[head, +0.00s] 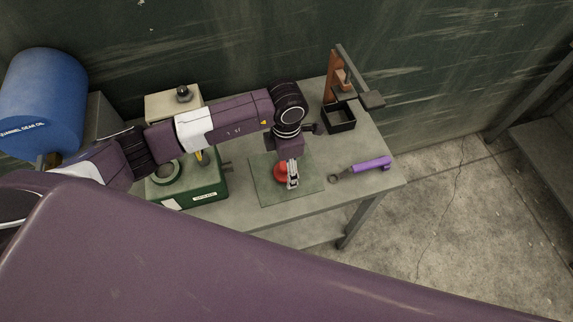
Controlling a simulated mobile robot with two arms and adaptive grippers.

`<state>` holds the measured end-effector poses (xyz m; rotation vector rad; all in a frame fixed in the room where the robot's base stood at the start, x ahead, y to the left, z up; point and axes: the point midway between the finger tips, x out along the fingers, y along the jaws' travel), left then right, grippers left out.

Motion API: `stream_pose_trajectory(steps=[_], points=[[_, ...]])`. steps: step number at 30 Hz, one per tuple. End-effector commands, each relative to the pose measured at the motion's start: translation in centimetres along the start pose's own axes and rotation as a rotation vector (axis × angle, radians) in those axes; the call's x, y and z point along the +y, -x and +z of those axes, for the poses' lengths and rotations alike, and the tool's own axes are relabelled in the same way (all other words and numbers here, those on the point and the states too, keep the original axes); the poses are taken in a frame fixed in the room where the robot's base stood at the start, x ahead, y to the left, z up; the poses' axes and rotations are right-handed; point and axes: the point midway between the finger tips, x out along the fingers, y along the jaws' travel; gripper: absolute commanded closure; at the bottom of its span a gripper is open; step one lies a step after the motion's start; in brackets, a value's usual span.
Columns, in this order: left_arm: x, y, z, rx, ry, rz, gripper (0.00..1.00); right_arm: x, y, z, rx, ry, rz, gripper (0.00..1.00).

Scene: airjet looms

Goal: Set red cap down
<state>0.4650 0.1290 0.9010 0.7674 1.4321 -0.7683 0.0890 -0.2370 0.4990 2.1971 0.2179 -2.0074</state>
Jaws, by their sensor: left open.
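The red cap (280,173) is on or just above the green mat (266,193) on the workbench, partly hidden by my left gripper. My left gripper (292,184) points down right at the cap, with its fingers over the cap's right side. It is open. Whether the fingers still touch the cap cannot be told from this view. My right gripper is not in view.
A purple-handled tool (370,164) lies right of the mat. A black open box (339,119) and a press-like stand (331,80) are behind. A green box (207,190) stands left. A blue drum (42,95) is far left.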

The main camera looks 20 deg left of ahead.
Motion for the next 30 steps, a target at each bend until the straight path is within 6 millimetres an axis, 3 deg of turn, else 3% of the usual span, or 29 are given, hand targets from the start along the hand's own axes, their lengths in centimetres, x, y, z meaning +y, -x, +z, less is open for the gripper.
stream_pose_trajectory(steps=[4, 7, 21, 30], points=[[0.0, 0.5, 0.0, 0.000, 0.000, 0.000, 0.36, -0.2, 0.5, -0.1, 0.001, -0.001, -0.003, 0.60], [0.2, 1.4, 0.1, -0.004, -0.001, 0.004, 0.36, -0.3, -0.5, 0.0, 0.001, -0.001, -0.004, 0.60], [0.1, 10.7, 0.1, -0.002, -0.001, 0.004, 0.36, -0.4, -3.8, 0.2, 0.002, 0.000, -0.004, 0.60], [0.0, 12.3, 0.0, 0.000, 0.000, 0.000, 0.36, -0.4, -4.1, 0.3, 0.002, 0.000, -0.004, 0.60]])
